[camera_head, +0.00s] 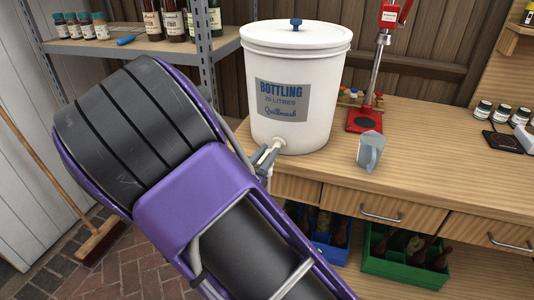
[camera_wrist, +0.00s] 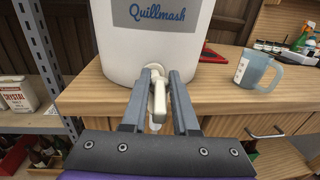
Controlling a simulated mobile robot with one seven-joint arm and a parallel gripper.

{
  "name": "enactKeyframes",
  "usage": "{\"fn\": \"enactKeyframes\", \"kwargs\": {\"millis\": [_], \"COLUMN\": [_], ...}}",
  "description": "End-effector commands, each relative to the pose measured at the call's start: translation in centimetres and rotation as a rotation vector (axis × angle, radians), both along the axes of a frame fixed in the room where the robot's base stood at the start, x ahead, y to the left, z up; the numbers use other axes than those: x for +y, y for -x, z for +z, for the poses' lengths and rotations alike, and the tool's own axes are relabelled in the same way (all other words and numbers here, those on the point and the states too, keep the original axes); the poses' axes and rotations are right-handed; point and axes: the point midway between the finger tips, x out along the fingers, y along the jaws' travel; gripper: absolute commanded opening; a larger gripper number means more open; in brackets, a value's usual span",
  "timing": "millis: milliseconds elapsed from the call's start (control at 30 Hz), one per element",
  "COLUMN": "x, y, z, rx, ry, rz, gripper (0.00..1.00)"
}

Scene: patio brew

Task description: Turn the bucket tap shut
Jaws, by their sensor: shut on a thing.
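The white bottling bucket (camera_head: 298,95) stands on the wooden workbench, with a blue knob on its lid and a "Bottling 20 litres" label. Its pale tap (camera_head: 275,147) sticks out low on its front, over the bench's front edge. My gripper (camera_head: 266,160) is at the tap. In the wrist view my gripper (camera_wrist: 159,88) has its two grey fingers on either side of the tap's light lever (camera_wrist: 159,98), closed on it. The fingers partly hide the tap body, and my arm covers much of the head view's left side.
A grey measuring jug (camera_head: 370,151) stands on the bench right of the bucket. A red bottle capper (camera_head: 366,118) stands behind it. Blue and green crates (camera_head: 405,268) of bottles sit below the drawers. A metal shelf upright (camera_head: 205,50) is left of the bucket.

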Motion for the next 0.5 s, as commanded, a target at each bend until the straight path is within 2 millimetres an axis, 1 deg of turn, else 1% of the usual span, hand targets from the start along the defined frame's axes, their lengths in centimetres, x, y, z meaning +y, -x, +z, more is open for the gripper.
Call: {"fn": "enactKeyframes", "kwargs": {"millis": [267, 500], "x": [0.15, 0.36], "y": [-0.1, -0.27], "z": [0.21, 0.22], "rx": [0.0, 0.001], "ry": [0.0, 0.0], "rz": [-0.085, -0.268], "gripper": [0.0, 0.0]}}
